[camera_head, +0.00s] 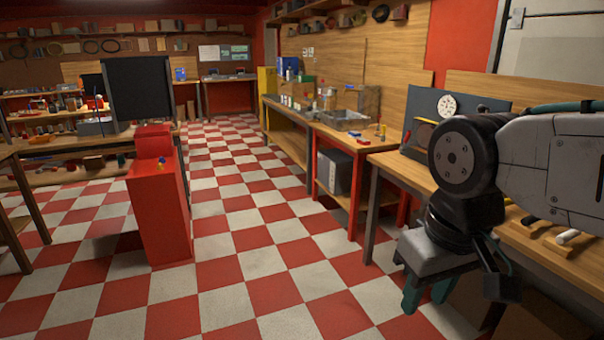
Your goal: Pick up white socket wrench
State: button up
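A white, short rod-like tool (567,237) lies on the wooden workbench at the right, below my forearm. It may be the white socket wrench, but its shape is too small and partly cut off to be sure. My gripper (427,296) hangs downward in front of the workbench's edge, to the left of the white tool and apart from it. Its two teal fingers are spread with a gap between them, and nothing shows in the gap.
The workbench (410,168) runs along the right wall, with a dark panel and small tools on it. My arm hides part of it. A red cabinet (158,215) stands at left centre. The checkered floor (255,262) between them is clear.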

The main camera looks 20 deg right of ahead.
aim_at(565, 237)
jog(key=z, duration=0.7)
jog(key=i, duration=1.05)
jog(key=z, duration=1.6)
jog(key=i, duration=0.65)
jog(key=z, duration=0.45)
